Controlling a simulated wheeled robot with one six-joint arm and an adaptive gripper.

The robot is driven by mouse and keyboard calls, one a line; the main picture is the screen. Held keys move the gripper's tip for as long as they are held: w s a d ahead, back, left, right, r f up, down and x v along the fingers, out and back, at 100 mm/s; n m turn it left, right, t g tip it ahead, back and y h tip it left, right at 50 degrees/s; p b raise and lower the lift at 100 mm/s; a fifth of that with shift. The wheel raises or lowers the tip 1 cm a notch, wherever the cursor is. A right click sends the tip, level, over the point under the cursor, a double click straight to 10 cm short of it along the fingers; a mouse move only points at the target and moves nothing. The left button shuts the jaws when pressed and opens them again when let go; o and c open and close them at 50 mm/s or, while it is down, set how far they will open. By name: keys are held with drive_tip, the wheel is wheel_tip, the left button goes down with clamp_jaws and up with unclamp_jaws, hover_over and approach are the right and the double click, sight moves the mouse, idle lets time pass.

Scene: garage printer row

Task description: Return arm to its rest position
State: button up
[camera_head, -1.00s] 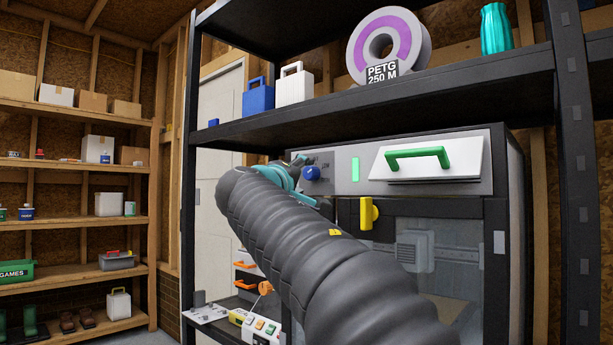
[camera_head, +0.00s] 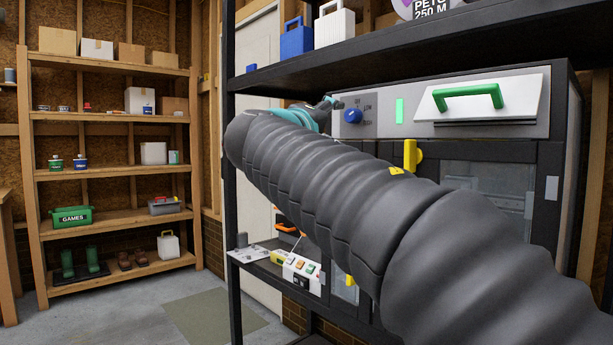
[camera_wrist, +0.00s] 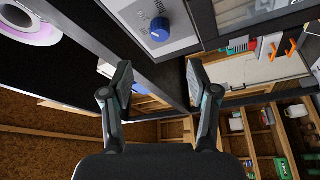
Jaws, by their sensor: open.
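My gripper (camera_wrist: 160,88) is open and empty in the wrist view, its two fingers wide apart with nothing between them. In the head view my grey ribbed arm crosses from the lower right toward the printer front, and only a teal part and a small tip of the gripper (camera_head: 330,101) show past its end. The tip is close in the picture to the blue knob (camera_head: 352,115) on the printer panel; I cannot tell the gap. The knob also shows in the wrist view (camera_wrist: 160,28), apart from the fingers.
The printer (camera_head: 375,125) stands in a black rack (camera_head: 400,62), with a green handle (camera_head: 468,95) and a yellow latch (camera_head: 411,156). A switch box (camera_head: 302,272) sits on the lower shelf. Wooden shelves (camera_head: 115,168) stand at left. Floor (camera_head: 130,305) is open between.

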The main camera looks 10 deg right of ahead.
drive_tip(key=s+a+f+n+g+y, duration=0.1)
drive_tip(key=s+f+g+y, duration=0.15)
drive_tip(key=f, duration=1.05)
drive_tip(key=s+f+g+y, duration=0.1)
drive_tip(key=f+g+y, duration=0.3)
drive_tip(key=f, duration=0.9)
drive_tip(key=s+d+f+m+g+y, duration=0.2)
drive_tip(key=s+d+f+m, duration=0.1)
drive_tip(key=s+f, duration=0.8)
drive_tip(key=s+d+f+m+g+y, duration=0.2)
drive_tip(key=s+d+f+m, duration=0.1)
drive_tip(key=s+f, duration=0.8)
drive_tip(key=shift+s+d+f+m+y, duration=0.15)
drive_tip(key=shift+s+m+y, duration=0.4)
drive_tip(key=shift+s, duration=1.55)
drive_tip(key=shift+g, duration=0.25)
